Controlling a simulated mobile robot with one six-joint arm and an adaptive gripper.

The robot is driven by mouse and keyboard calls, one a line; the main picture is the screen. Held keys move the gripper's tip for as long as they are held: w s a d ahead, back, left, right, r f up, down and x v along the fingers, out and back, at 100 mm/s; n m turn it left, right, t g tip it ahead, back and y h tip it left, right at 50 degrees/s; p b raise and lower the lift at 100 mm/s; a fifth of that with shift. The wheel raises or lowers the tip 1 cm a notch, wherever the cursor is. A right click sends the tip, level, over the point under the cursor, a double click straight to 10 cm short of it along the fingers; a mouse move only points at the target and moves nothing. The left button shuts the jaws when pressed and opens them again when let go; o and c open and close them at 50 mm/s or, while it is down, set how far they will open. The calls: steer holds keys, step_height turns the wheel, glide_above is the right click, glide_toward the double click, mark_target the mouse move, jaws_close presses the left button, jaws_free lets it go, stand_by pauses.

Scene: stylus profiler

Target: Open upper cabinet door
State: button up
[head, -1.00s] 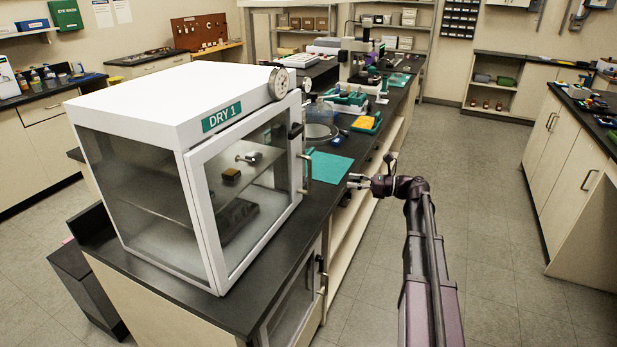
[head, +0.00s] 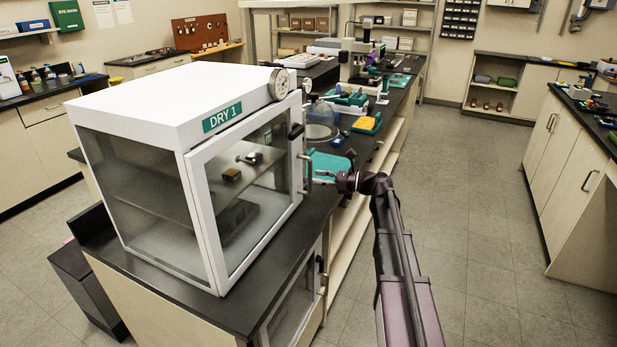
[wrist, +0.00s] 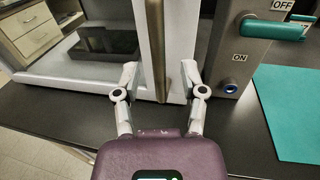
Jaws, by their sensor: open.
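The upper cabinet, a white dry box marked DRY 1 (head: 150,108), stands on the black bench. Its glass door (head: 240,170) looks shut, with a vertical metal handle (head: 308,172) on the right edge of its frame. My gripper (head: 322,177) is open beside the handle, to its right in the head view. In the wrist view the handle (wrist: 157,50) stands upright ahead of my gripper (wrist: 162,82), between the lines of the two spread fingers. I cannot tell whether the fingertips reach around it. A black latch (head: 296,131) sits above the handle.
A lower cabinet door (head: 295,300) with its own handle is below the bench top. A teal mat (head: 328,165) lies beyond the dry box. In the wrist view a grey unit with a teal lever (wrist: 268,28) stands close on the right. The aisle floor (head: 460,220) is clear.

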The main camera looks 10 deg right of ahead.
mark_target(309, 190)
steer(key=shift+x, duration=1.55)
jaws_close()
steer(key=shift+a, duration=0.1)
